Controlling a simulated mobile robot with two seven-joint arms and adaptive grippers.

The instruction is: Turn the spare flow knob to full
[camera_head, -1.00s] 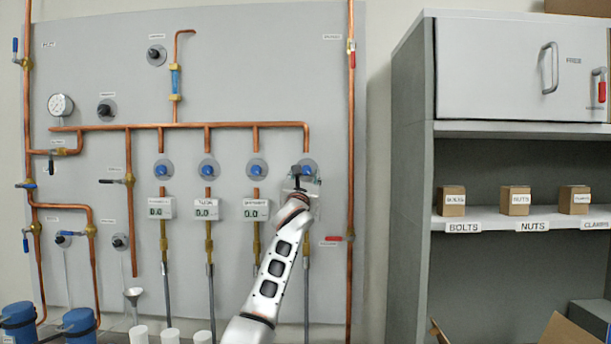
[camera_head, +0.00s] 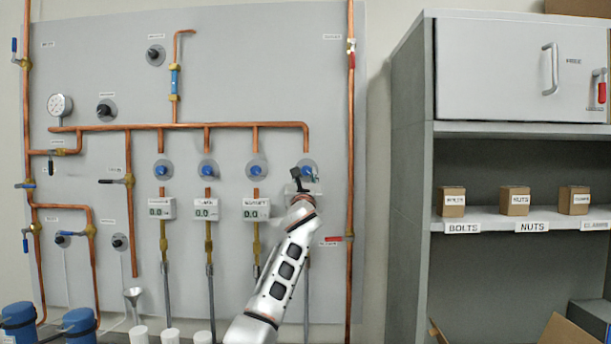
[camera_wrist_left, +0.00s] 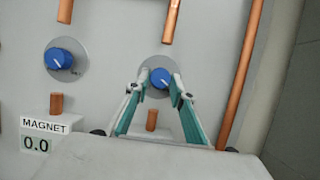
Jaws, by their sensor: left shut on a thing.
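The rightmost blue flow knob (camera_head: 306,171) of a row sits on a round grey plate on the wall panel. It shows in the left wrist view (camera_wrist_left: 159,78) with a short white mark on its face. My left gripper (camera_head: 303,181) is at this knob, its fingers (camera_wrist_left: 160,82) closed on the knob's two sides. The label and readout below this knob are hidden behind my gripper and arm, so I cannot read its name.
The neighbouring blue knob (camera_head: 256,170) is above a readout marked MAGNET (camera_wrist_left: 36,143) showing 0.0. A vertical copper pipe (camera_head: 350,200) with a red-handled valve (camera_head: 335,239) runs right of my gripper. A grey shelf cabinet (camera_head: 409,180) stands further right.

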